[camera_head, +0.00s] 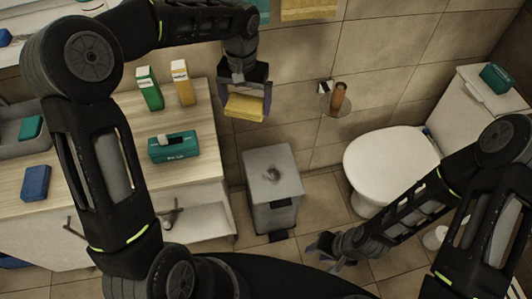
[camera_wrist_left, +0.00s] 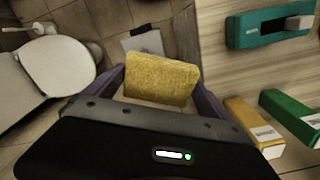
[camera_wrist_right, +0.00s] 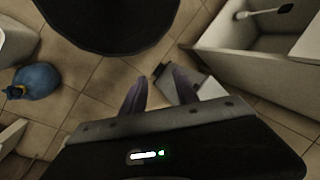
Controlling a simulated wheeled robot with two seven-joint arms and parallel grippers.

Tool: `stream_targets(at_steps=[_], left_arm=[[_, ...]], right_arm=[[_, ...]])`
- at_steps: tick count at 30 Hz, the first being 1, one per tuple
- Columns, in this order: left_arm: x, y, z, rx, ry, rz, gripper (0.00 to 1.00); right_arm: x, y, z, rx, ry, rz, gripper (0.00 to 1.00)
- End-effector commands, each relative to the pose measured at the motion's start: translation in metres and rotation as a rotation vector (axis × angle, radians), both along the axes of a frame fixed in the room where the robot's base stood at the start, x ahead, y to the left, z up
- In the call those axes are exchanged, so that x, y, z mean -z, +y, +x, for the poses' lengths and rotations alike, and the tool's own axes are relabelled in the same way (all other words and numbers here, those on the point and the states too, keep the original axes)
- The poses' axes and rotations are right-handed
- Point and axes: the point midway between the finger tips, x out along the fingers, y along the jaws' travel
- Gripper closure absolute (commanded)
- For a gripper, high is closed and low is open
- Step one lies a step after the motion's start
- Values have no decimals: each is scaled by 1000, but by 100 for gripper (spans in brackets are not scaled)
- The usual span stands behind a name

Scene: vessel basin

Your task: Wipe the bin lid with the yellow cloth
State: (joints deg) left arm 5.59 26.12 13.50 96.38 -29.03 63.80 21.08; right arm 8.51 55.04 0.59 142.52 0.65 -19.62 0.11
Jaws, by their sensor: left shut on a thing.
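The yellow cloth (camera_head: 245,107) is held by my left gripper (camera_head: 243,98), whose fingers are shut on its two sides. It also shows between the fingers in the left wrist view (camera_wrist_left: 160,80). The cloth is in the air, up and left of the grey bin. The bin lid (camera_head: 272,172) is grey, closed, and has a dark smudge near its middle. The lid is partly hidden behind the cloth in the left wrist view (camera_wrist_left: 140,43). My right gripper (camera_head: 322,248) is low, right of the bin's base, and its fingers look apart and empty in the right wrist view (camera_wrist_right: 160,90).
A wooden counter (camera_head: 95,180) at the left bears a green box (camera_head: 150,88), a yellow box (camera_head: 182,82) and a teal tissue box (camera_head: 173,147). A white toilet (camera_head: 390,160) stands right of the bin. A blue bag (camera_wrist_right: 35,80) lies on the floor.

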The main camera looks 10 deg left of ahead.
Motion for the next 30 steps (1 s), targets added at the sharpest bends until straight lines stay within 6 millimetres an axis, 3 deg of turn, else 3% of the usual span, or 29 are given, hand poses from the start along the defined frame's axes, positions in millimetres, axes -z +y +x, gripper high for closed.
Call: stream_targets(at_steps=[1,10,24,30], left_arm=[[17,0,0,0,0,0,39],[62,-1,0,1,0,-1,39],[69,0,0,1,0,0,39],[79,-2,0,22,1,0,39]], right_arm=[[16,1,1,0,-4,2,64],[55,4,4,-5,-20,14,64],[60,5,6,-5,-25,16,64],[66,5,6,-5,-25,16,49]])
